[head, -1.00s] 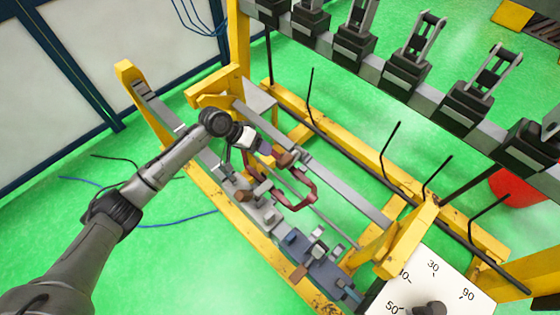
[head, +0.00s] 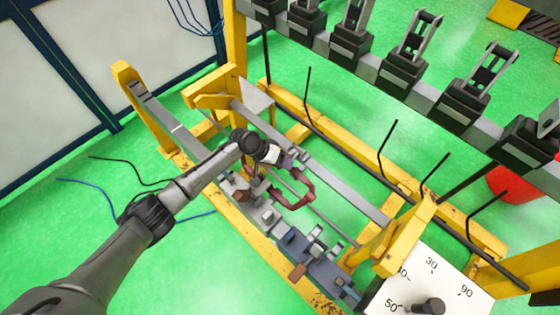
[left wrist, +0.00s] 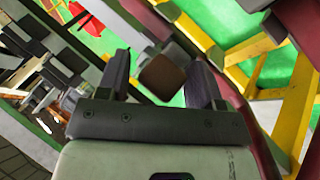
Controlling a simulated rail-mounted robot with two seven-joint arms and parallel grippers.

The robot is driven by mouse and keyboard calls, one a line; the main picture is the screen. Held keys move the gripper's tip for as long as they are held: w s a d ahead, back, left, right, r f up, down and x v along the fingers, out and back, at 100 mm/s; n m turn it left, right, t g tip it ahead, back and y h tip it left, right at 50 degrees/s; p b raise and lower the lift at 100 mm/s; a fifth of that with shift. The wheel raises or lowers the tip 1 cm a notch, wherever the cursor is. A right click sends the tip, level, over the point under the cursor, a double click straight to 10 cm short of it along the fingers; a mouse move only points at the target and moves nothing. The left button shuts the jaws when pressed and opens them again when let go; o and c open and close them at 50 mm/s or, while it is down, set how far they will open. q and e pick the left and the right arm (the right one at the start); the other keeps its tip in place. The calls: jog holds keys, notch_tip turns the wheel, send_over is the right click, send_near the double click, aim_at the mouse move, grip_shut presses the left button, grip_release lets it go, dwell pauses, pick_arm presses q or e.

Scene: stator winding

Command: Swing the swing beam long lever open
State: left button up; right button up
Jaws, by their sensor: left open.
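The maroon bent lever frame (head: 299,196) stands over the grey fixture inside the yellow frame, in the middle of the head view. I cannot be sure which of its parts is the long lever. My left gripper (head: 289,163) is at its upper end and covers part of it. In the left wrist view the gripper (left wrist: 158,76) is open. A brown block-shaped handle end (left wrist: 162,77) shows between its two fingers, with visible gaps on both sides. A maroon bar (left wrist: 236,90) runs along the right of the fingers. The right gripper is not in view.
Another brown handle (head: 242,195) is left of the maroon frame, and a blue-grey clamp block (head: 315,258) lies below. Yellow beams (head: 150,110) surround the fixture. Black upright rods (head: 388,150) stand to the right. A white dial plate (head: 440,285) is at lower right.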

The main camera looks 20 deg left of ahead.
pick_arm(q)
grip_shut()
dwell(0.5)
jog(key=shift+a+r, duration=0.1)
